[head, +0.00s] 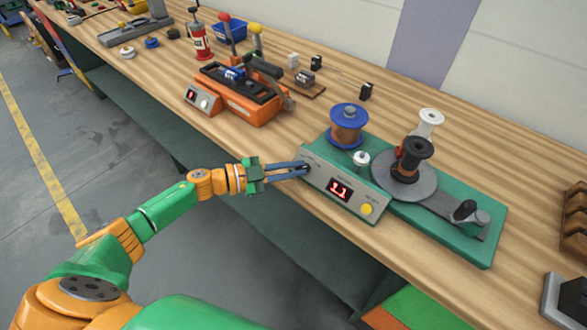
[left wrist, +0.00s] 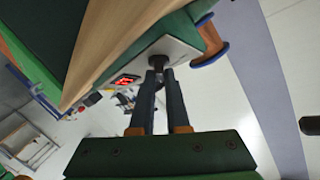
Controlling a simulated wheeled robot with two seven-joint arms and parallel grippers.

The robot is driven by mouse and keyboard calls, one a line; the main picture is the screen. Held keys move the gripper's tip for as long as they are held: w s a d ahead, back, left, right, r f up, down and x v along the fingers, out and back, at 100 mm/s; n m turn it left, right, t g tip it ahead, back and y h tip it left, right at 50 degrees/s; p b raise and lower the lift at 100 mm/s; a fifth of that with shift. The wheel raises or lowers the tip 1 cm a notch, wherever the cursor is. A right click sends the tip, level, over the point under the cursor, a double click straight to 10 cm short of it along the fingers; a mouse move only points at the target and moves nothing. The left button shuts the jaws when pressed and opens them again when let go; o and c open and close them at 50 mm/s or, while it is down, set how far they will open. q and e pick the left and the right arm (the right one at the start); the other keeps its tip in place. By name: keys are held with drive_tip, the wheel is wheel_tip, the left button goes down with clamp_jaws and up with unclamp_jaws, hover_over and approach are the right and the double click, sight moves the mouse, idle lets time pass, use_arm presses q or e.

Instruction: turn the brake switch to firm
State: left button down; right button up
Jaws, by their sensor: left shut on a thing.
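The green strander (head: 445,235) stands near the bench's front edge. Its grey front panel (head: 345,195) has a red lit display reading 1.1 (head: 339,190) and a yellow button (head: 367,209). My left gripper (head: 304,168) reaches the left end of this panel. In the left wrist view my left gripper's fingers (left wrist: 159,73) are shut on a dark knob (left wrist: 159,60), which I take to be the brake switch. The fingers cover much of the knob, so its setting cannot be read. The red display also shows in the left wrist view (left wrist: 126,80). My right gripper is not in view.
The strander carries a copper spool with blue flanges (head: 347,125) and a grey disc (head: 407,185) with more spools. An orange machine (head: 240,103) stands to the left on the wooden bench (head: 300,110). Brown bins (head: 574,215) are at the far right.

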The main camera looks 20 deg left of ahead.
use_arm(q)
drive_tip(key=c, duration=0.9)
unclamp_jaws()
drive_tip(key=b+v, duration=0.1)
drive_tip(key=v, duration=0.6)
